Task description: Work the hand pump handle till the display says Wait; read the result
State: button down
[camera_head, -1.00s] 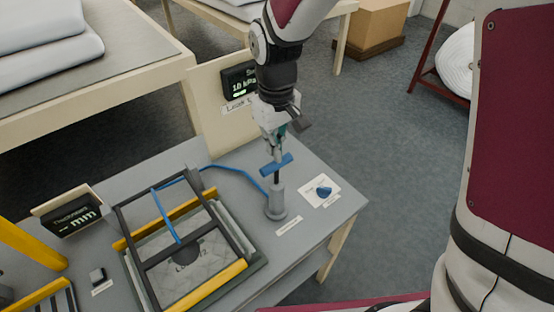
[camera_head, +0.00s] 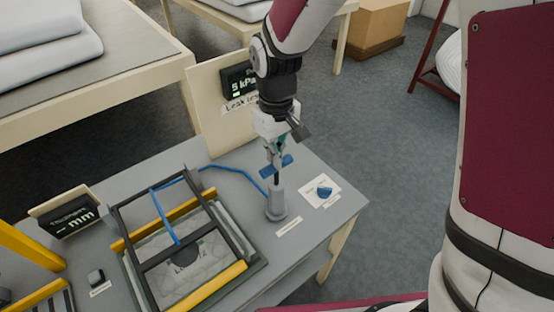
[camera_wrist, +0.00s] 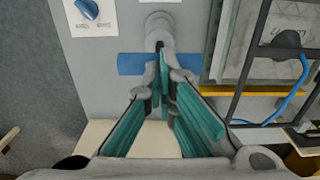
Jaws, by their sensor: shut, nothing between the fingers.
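The hand pump (camera_head: 277,205) is a grey cylinder standing on the grey table, with a blue crossbar handle (camera_head: 287,161) on a dark rod. In the wrist view the blue handle (camera_wrist: 131,64) lies crosswise behind my fingertips. My gripper (camera_head: 276,152) points down, shut and empty, right over the middle of the handle; I cannot tell whether it touches. The leak test display (camera_head: 239,82) stands on a cream board behind, reading 5 kPa; my arm hides part of its upper line. A blue hose (camera_head: 235,171) runs from the pump to the black frame (camera_head: 150,262).
A blue knob (camera_head: 324,191) on a white card sits right of the pump. The frame with yellow bars clamps a quilted sample (camera_head: 205,272). A thickness display (camera_head: 72,217) showing dashes in mm and a small grey button (camera_head: 96,277) are at left.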

jog(key=shift+f+b, duration=0.5)
jog(key=shift+f, duration=1.45)
jog(key=shift+r+p, duration=1.35)
jog(key=shift+r, duration=1.85)
jog(key=shift+f, duration=0.1)
jog(key=shift+f+b, duration=0.75)
jog(key=shift+f, duration=2.4)
jog(key=shift+s, duration=0.1)
jog(key=shift+r+p, duration=1.15)
jog(key=shift+r, duration=2.1)
